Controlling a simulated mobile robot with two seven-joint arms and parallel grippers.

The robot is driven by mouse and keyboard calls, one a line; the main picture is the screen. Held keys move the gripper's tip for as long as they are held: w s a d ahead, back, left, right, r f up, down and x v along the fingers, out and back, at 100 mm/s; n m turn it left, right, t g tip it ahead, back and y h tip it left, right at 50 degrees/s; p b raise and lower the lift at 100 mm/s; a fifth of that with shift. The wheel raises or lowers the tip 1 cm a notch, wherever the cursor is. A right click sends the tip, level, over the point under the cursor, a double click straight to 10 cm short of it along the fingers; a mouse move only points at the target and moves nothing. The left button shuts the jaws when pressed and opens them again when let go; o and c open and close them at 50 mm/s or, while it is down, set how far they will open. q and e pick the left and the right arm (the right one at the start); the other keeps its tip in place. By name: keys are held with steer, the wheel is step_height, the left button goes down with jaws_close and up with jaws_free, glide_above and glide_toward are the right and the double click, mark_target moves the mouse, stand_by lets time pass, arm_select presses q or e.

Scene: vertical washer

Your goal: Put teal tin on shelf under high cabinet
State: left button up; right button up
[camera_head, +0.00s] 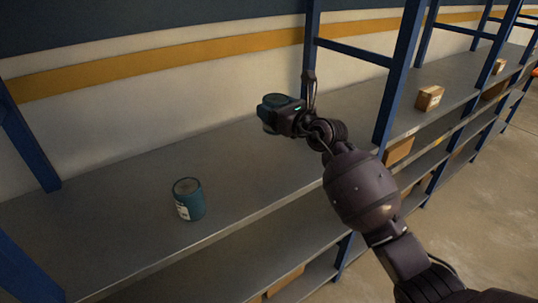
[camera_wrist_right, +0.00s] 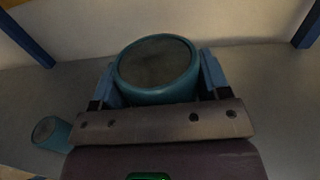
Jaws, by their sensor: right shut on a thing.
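My right gripper (camera_wrist_right: 157,80) is shut on a teal tin (camera_wrist_right: 157,66), with one finger on each side of it in the right wrist view. In the head view the right gripper (camera_head: 280,108) is over the back part of the grey metal shelf (camera_head: 120,220), and the held tin (camera_head: 268,122) is mostly hidden behind it. I cannot tell whether the held tin touches the shelf. A second teal tin (camera_head: 188,199) with a white label stands upright on the shelf to the left; it also shows in the right wrist view (camera_wrist_right: 50,132). My left gripper is not in view.
Blue rack posts (camera_head: 398,75) stand right of my gripper and at the left (camera_head: 25,140). Cardboard boxes (camera_head: 430,97) sit farther right, with more on lower shelves. A wall with a yellow stripe (camera_head: 160,62) is behind. The shelf between the standing tin and my gripper is clear.

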step_height(320, 180, down, 13)
steer(key=b, duration=0.4)
steer(key=shift+f, duration=0.35)
steer(key=shift+r, duration=0.1)
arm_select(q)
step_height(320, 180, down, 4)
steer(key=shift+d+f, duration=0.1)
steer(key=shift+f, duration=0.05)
arm_select(e)
steer(key=shift+r, duration=0.1)
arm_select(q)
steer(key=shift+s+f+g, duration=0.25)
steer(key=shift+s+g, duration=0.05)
arm_select(e)
steer(key=o, duration=1)
steer(key=shift+o, duration=0.2)
